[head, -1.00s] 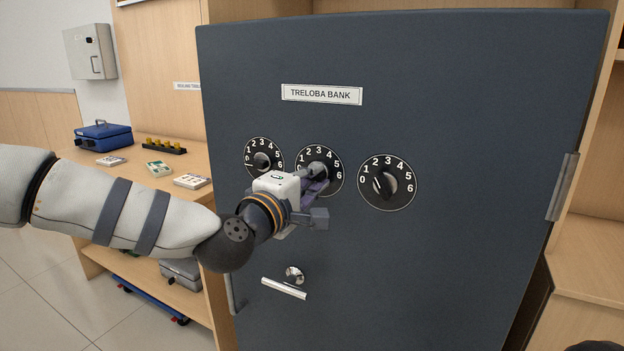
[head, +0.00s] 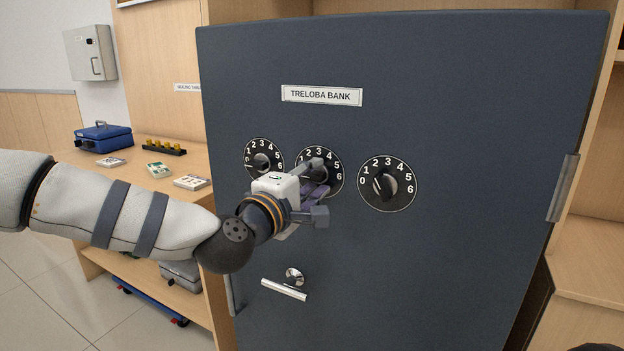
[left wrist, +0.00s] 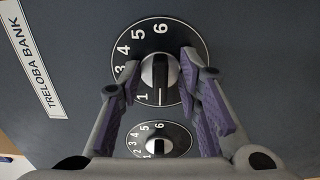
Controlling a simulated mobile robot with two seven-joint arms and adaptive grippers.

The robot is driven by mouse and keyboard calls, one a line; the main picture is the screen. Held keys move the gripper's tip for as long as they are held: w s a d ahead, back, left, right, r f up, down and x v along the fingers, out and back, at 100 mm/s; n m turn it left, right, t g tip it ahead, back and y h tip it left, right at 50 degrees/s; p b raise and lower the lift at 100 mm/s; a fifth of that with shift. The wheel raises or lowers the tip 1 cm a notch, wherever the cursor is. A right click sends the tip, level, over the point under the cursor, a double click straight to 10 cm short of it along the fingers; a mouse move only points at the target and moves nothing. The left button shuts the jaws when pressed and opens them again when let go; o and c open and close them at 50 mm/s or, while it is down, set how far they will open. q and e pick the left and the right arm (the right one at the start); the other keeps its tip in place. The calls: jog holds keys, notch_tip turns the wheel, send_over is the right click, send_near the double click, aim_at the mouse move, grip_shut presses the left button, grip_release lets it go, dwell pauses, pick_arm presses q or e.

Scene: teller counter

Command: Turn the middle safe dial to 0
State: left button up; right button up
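The middle safe dial (head: 335,160) is black with white numbers, on the dark grey safe door (head: 470,90). In the left wrist view this dial (left wrist: 185,35) appears turned on its side, with 6 at the top. Its knob's white line points straight down there, to the side opposite 6, where 0 lies; no 0 numeral shows clearly. My left gripper (head: 318,177) is at this dial. In the wrist view its purple-padded fingers (left wrist: 160,70) stand open either side of the knob, with small gaps. My right gripper is not in view.
The left dial (head: 263,147) and right dial (head: 402,172) flank the middle one. A silver handle (head: 285,289) sits below. To the left, a wooden counter (head: 140,182) holds a blue cash box (head: 104,138) and banknote bundles (head: 191,182).

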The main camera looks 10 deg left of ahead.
pick_arm(q)
jog(key=v, duration=1.2)
jog(key=s+d+f+m+g+p, duration=0.15)
jog(key=s+f+g, duration=0.25)
jog(key=s+f, duration=0.45)
jog(key=s+f+m+g+y, duration=0.1)
jog(key=s+f+m+g, duration=0.3)
jog(key=f, duration=0.7)
jog(key=s+f+m+g+p, duration=0.1)
jog(key=s+f+m+g, duration=0.15)
jog(key=s+f, duration=0.55)
jog(key=s+a+f+m+g+y, duration=0.1)
jog(key=s+a+f+m+g, duration=0.1)
jog(key=s, duration=0.6)
jog(key=s+a+f+m+g+y+p, duration=0.1)
jog(key=s+a+f+m+g+y, duration=0.1)
jog(key=s+a, duration=0.4)
jog(key=s+a+f+m+g+y+p, duration=0.1)
jog(key=s+a+f+g, duration=0.3)
jog(key=s, duration=0.7)
jog(key=shift+a+f+m+g+y, duration=0.3)
jog(key=shift+m+g+y, duration=0.15)
jog(key=shift+y, duration=0.15)
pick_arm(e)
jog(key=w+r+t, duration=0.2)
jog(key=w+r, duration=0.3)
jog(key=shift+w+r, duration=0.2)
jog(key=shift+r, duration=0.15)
